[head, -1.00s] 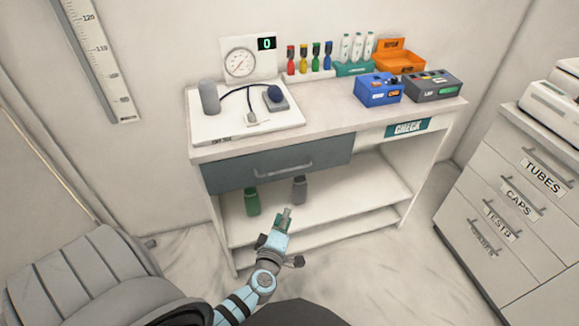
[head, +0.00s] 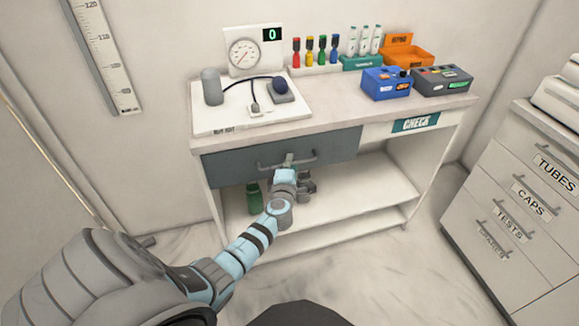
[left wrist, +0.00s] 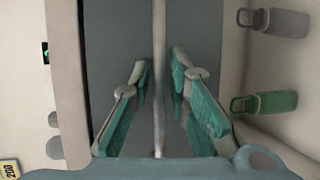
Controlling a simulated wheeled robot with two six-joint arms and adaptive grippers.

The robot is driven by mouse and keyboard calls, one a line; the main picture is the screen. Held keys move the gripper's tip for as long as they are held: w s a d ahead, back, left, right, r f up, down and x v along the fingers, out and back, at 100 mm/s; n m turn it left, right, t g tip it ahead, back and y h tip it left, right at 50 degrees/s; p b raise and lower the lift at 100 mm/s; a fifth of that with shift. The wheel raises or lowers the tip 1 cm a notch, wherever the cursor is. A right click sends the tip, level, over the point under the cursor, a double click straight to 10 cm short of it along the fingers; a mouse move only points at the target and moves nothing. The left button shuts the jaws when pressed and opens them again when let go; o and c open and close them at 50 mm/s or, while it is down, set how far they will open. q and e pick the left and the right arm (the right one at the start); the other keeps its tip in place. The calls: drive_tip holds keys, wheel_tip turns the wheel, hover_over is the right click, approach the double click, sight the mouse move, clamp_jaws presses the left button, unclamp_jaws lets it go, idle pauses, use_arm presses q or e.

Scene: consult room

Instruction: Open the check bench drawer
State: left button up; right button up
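The check bench drawer (head: 230,168) is a dark grey front under the left part of the bench top, and it looks closed. Its bar handle (head: 303,158) runs across the front. My left gripper (head: 289,160) is at the handle. In the left wrist view the gripper (left wrist: 160,90) is open, with one green-padded finger on each side of the handle bar (left wrist: 158,60). Gaps show between the bar and both fingers. The gripper hides part of the handle in the head view. My right gripper is not in view.
The check bench (head: 350,105) holds a gauge (head: 243,53), coloured tubes and a blue box (head: 386,84). A green bottle (head: 254,198) stands on the shelf below. A labelled cabinet (head: 510,190) is at right. Floor in front of the bench is clear.

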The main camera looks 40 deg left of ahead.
use_arm(q)
clamp_jaws()
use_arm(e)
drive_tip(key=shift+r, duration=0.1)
